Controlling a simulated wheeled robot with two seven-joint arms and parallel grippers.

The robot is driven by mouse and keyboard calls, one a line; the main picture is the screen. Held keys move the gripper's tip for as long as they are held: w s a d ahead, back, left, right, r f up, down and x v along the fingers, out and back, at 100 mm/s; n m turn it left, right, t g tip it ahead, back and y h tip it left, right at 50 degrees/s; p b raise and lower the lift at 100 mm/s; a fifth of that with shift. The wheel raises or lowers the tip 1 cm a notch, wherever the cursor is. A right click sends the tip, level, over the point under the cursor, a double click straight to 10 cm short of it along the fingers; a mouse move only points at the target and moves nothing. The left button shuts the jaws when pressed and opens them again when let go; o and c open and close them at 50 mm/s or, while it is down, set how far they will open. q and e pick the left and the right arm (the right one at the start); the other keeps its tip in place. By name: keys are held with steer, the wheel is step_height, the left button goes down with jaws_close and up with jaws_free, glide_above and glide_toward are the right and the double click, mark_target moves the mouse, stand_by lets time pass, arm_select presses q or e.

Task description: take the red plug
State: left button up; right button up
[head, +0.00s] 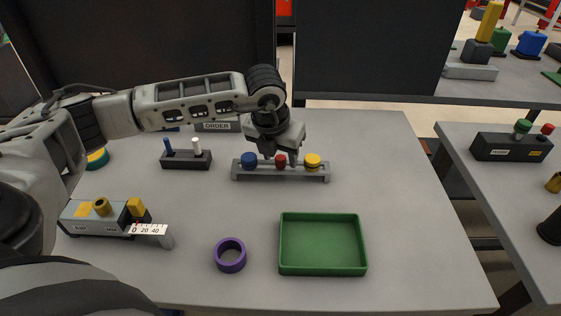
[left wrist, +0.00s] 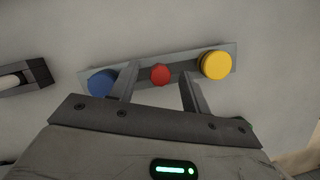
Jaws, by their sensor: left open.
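The red plug (head: 281,160) sits in the middle of a grey rack (head: 308,177), between a blue plug (head: 249,160) and a yellow plug (head: 312,160). My left gripper (head: 279,153) is above the rack, right over the red plug. In the left wrist view, the red plug (left wrist: 160,74) lies between the two open fingers (left wrist: 158,82), apart from both. The blue plug (left wrist: 102,83) is outside the left finger and the yellow plug (left wrist: 215,65) outside the right one. My right gripper is in neither view.
A green tray (head: 323,270) and a purple ring (head: 230,255) stand in front of the rack. A dark holder (head: 186,160) with a blue and a white peg is to the left. A grey fixture (head: 98,219) is at the front left. The table's right side is clear.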

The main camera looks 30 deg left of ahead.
arm_select(q)
jaws_close()
